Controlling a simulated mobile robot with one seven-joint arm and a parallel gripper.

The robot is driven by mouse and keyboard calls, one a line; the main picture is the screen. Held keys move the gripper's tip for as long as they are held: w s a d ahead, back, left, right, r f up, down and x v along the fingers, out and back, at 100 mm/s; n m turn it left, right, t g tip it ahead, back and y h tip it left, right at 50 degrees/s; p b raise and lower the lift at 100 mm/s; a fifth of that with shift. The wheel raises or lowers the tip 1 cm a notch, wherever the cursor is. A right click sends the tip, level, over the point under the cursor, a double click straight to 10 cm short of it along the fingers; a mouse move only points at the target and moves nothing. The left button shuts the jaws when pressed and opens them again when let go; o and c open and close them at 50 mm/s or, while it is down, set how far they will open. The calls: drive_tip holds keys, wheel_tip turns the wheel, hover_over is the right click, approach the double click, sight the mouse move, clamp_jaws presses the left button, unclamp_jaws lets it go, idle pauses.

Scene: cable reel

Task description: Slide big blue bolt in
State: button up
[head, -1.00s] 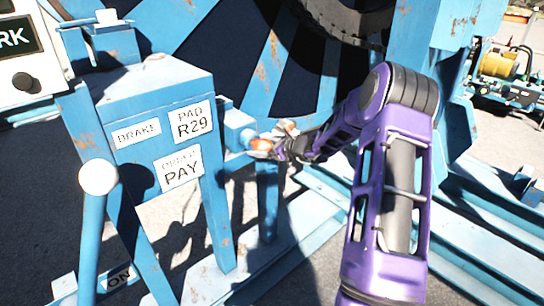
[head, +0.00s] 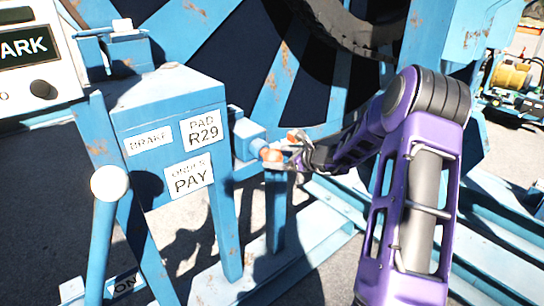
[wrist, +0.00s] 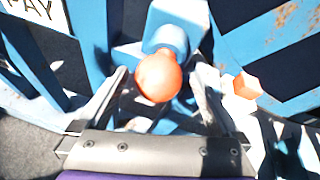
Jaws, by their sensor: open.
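The big blue bolt (head: 250,138) sticks out from the blue brake stand (head: 150,100) toward the reel. It ends in a round orange knob (head: 270,156). In the wrist view the bolt (wrist: 168,38) is at the top centre, with its orange knob (wrist: 158,77) between my finger tips. My gripper (head: 283,146) is open, with one finger on each side of the knob and a visible gap to both. In the head view the fingers are small and partly overlap the knob.
A smaller orange block (wrist: 248,86) shows right of my right finger. The large blue reel (head: 280,80) stands behind the bolt. A lever with a white ball (head: 109,183) rises at the front left. Blue base rails (head: 300,245) run along the ground.

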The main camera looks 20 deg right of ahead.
drive_tip(key=v, duration=1.3)
drive_tip(key=shift+s+r+p, duration=0.15)
drive_tip(key=shift+s+p, duration=0.05)
drive_tip(key=shift+p, duration=0.15)
